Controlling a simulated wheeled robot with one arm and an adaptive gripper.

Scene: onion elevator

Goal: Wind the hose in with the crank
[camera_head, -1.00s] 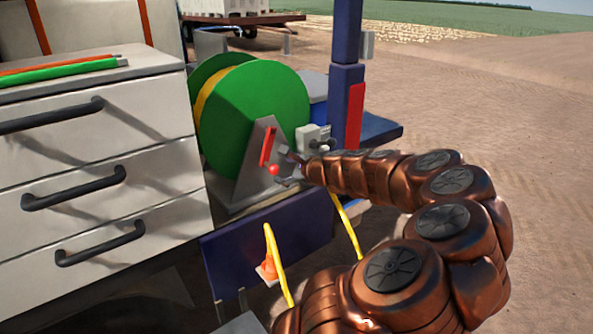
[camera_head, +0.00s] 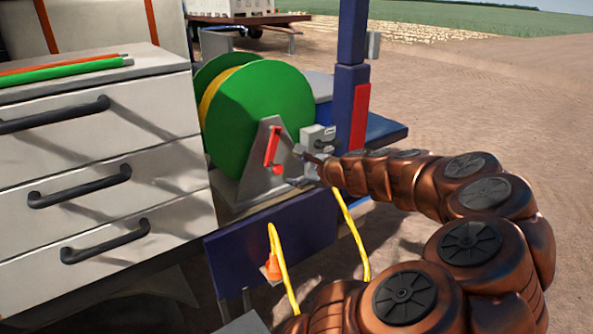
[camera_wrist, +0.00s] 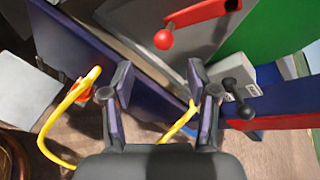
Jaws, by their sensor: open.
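The green hose reel (camera_head: 262,112) stands on a grey bracket, with yellow hose (camera_head: 208,98) wound between its discs. The red crank (camera_head: 271,148) is on the reel's near side, with a red ball knob that also shows in the wrist view (camera_wrist: 163,40). My gripper (camera_head: 299,168) is open and empty, just right of the crank in the head view. In the wrist view my gripper's fingers (camera_wrist: 158,88) are spread apart, with the knob beyond them near the top; they do not touch it. Yellow hose hangs in loops below the reel (camera_head: 351,230).
A drawer cabinet (camera_head: 105,160) with dark handles stands at left. A grey box with a black lever (camera_wrist: 238,88) is right of the crank. A blue post (camera_head: 350,90) with a red panel stands behind. A dark blue panel (camera_head: 262,240) is below; open dirt ground lies right.

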